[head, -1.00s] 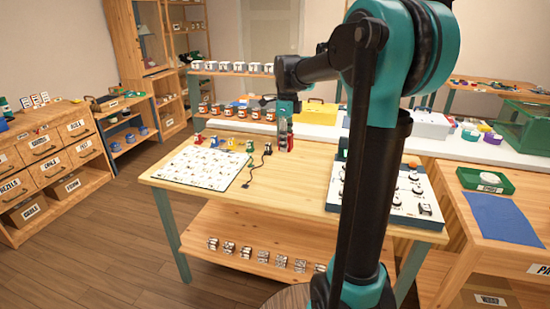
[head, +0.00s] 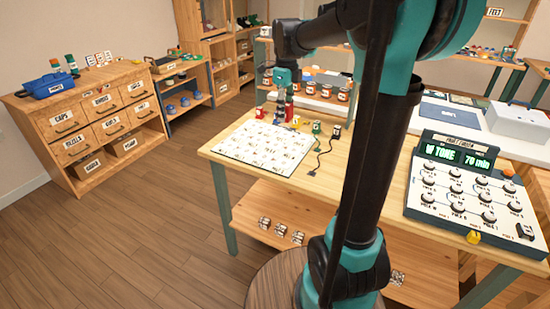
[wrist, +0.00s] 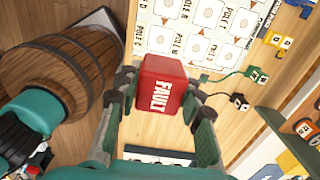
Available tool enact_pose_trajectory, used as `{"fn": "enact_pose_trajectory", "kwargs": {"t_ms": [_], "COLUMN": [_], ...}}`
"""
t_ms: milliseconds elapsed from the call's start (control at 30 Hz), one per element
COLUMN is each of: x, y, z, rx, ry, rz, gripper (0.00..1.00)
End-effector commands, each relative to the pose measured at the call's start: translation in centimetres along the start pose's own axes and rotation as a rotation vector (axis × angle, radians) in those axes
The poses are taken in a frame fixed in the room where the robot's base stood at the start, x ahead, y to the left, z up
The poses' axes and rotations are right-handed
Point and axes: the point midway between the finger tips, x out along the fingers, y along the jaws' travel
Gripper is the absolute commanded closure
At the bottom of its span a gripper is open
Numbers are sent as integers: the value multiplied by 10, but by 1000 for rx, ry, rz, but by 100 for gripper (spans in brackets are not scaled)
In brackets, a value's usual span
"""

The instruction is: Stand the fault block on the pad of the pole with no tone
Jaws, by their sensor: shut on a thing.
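My gripper (wrist: 160,105) is shut on the red fault block (wrist: 163,80), with white FAULT lettering facing the wrist camera. In the head view my gripper (head: 284,90) holds the block (head: 289,112) above the table's back edge area, behind the white pad board (head: 240,153). The board also shows in the wrist view (wrist: 222,47), with square pads labelled by pole; some labels are legible but the block and fingers are beyond its edge. The fault finder console (head: 465,193) at right has pole knobs and a lit green display (head: 458,155), appearing to read "W TONE" and "70 min".
A green clip (head: 316,127) and a black clip (head: 336,131) with dark cords stand right of the board. A yellow clip (head: 296,121) and a red clip (head: 260,112) stand behind it. Jars line a shelf behind.

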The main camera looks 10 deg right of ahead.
Motion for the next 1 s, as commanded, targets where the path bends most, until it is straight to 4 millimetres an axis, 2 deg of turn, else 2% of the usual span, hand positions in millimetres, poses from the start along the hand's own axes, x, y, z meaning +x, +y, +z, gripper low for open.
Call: {"fn": "enact_pose_trajectory", "kwargs": {"t_ms": [500,600,833,1000], "x": [122,137,156,178], "y": [0,0,0,0], "z": [0,0,0,0], "rx": [0,0,0,0], "ry": [0,0,0,0], "rz": [0,0,0,0], "gripper": [93,93,93,93]}}
